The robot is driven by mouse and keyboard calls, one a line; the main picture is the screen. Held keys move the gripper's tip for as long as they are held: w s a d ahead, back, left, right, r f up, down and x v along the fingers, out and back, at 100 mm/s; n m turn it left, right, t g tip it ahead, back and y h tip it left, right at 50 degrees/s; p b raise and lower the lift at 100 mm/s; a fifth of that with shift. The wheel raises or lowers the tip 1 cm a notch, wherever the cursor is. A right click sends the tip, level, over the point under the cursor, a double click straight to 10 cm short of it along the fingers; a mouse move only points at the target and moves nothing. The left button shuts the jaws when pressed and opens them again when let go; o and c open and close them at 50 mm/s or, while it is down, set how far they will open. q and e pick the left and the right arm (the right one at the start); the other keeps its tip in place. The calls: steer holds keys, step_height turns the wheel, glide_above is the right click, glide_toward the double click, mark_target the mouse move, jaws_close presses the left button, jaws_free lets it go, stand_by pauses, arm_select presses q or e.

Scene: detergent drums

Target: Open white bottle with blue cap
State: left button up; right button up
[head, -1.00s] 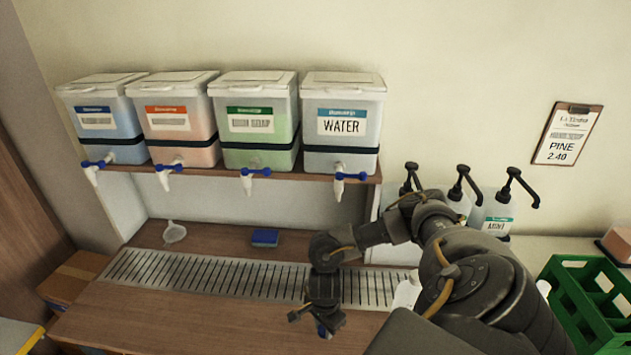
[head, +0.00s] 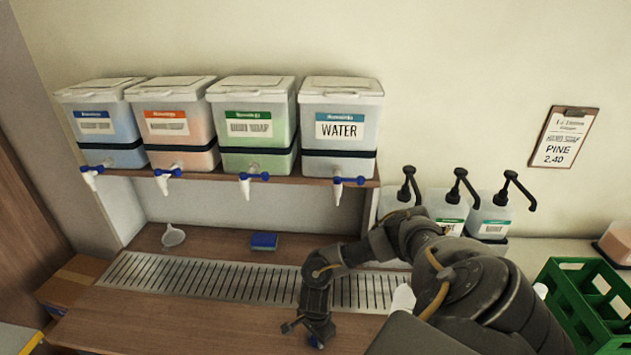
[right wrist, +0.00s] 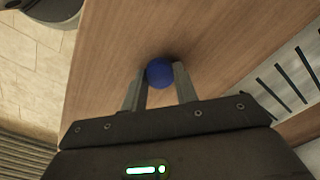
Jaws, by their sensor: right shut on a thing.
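My right gripper (head: 308,333) is at the front of the wooden counter in the head view, below the slotted grate. In the right wrist view its two fingers (right wrist: 160,88) are shut on a round blue cap (right wrist: 160,72). A little of the blue cap also shows under the gripper in the head view (head: 316,342). No white bottle body shows around the cap, so I cannot tell whether it sits on a bottle. A white object (head: 403,299), partly hidden behind my right arm, stands farther right; I cannot tell whether it is the bottle. My left gripper is not in view.
Several drums with taps, one a WATER drum (head: 340,120), stand on a shelf above the grate (head: 200,285). A blue sponge (head: 264,241) and a white funnel (head: 173,236) lie behind it. Pump bottles (head: 492,215) and a green crate (head: 590,300) are at right. The left counter is clear.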

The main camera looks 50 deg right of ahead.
steer(key=shift+f, duration=0.2)
steer(key=o, duration=1.1)
steer(key=shift+r, duration=0.1)
steer(key=shift+w+r, duration=0.1)
steer(key=shift+r, duration=0.25)
step_height(320, 180, up, 12)
steer(key=shift+f+b, duration=0.2)
steer(key=shift+b, duration=0.1)
